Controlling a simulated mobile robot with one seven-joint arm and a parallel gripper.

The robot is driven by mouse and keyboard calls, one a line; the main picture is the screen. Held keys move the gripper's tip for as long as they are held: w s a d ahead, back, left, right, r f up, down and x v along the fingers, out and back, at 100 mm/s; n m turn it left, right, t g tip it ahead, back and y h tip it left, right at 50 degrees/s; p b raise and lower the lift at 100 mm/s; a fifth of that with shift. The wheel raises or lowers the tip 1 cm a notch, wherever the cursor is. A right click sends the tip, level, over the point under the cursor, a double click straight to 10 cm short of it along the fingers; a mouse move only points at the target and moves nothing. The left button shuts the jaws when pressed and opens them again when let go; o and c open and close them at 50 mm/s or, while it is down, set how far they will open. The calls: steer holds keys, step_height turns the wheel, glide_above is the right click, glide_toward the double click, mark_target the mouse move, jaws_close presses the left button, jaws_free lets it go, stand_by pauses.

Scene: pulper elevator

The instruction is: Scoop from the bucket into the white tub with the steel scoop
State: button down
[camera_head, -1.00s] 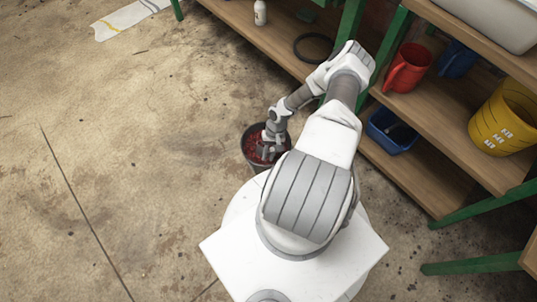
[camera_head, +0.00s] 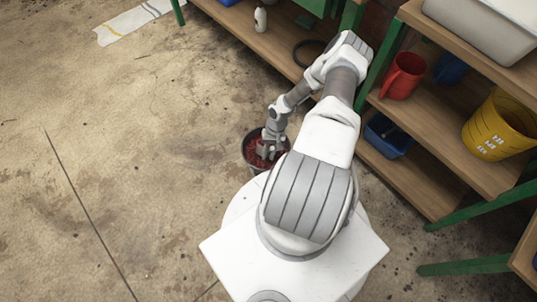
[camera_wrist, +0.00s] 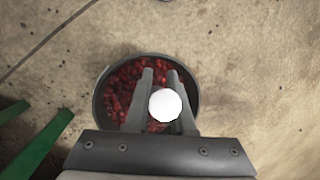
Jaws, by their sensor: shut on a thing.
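A dark bucket full of red berry-like pieces stands on the floor; its rim (camera_head: 245,147) shows in the head view, and the bucket (camera_wrist: 195,83) also fills the middle of the wrist view. My gripper (camera_head: 266,151) points down into the bucket's mouth. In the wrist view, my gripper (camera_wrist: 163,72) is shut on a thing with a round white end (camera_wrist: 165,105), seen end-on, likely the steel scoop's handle. The scoop's bowl is hidden. A white tub (camera_head: 485,35) stands on the shelf top at the upper right, partly cut off.
A green-framed wooden shelf stands at the right, holding a red jug (camera_head: 402,76), a yellow bucket (camera_head: 497,125) and a blue bin (camera_head: 387,137).

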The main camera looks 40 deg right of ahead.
steer(key=shift+r+p, duration=1.3)
steer(key=shift+r, duration=0.85)
steer(key=p, duration=0.1)
steer(key=h+p, duration=0.1)
steer(key=p, duration=0.1)
steer(key=shift+s+a+f+t, duration=0.1)
steer(key=shift+a+t, duration=0.15)
steer(key=shift+t, duration=0.15)
